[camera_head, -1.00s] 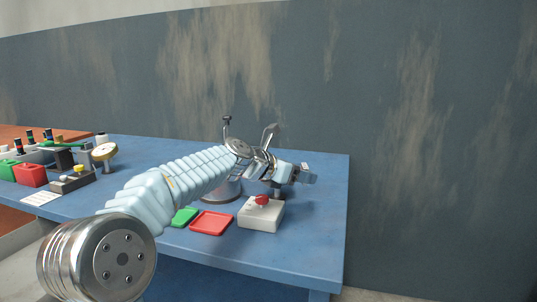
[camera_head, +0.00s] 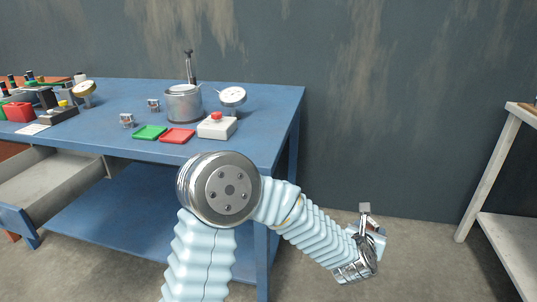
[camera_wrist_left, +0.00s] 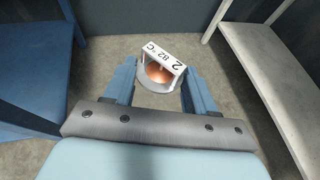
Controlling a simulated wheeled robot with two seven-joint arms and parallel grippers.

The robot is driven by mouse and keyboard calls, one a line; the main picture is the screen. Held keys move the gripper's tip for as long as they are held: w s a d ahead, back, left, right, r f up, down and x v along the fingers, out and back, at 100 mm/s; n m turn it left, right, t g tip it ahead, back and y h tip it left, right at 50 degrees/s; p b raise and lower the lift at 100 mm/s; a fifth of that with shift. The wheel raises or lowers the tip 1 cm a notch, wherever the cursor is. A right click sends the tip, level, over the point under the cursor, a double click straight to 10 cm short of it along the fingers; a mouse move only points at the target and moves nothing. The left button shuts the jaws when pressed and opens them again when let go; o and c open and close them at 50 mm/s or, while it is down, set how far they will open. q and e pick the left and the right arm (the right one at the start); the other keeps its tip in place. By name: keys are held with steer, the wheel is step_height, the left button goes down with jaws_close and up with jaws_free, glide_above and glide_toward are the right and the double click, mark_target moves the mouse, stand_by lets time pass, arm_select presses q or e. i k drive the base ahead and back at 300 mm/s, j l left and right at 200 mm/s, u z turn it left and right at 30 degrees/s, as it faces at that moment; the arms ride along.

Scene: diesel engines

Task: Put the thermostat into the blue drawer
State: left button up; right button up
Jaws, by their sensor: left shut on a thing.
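My left gripper (camera_head: 369,236) is out over the floor to the right of the blue table. It is shut on a thermostat (camera_wrist_left: 162,54), a small metal piece with a copper-coloured centre and a white label reading "2 82 °C". The thermostat sits between the two blue fingers in the left wrist view and shows as a small grey piece in the head view (camera_head: 365,208). The blue drawer (camera_head: 17,222) is pulled open under the table at the far left, with a bare grey inside. My right gripper is not in view.
A pale shelf (camera_head: 490,178) stands right. Floor between is clear.

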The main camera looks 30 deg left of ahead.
mark_target(46, 191)
steer(key=k+j, duration=0.15)
steer(key=j, duration=0.2)
steer(key=k+j, duration=0.1)
steer(key=j, duration=0.3)
steer(key=k+j, duration=0.15)
steer(key=j, duration=0.2)
steer(key=k+j, duration=0.1)
steer(key=j, duration=0.25)
steer(key=k+j+u, duration=0.1)
steer(key=j, duration=0.3)
steer(key=k+j, duration=0.15)
steer(key=j, duration=0.2)
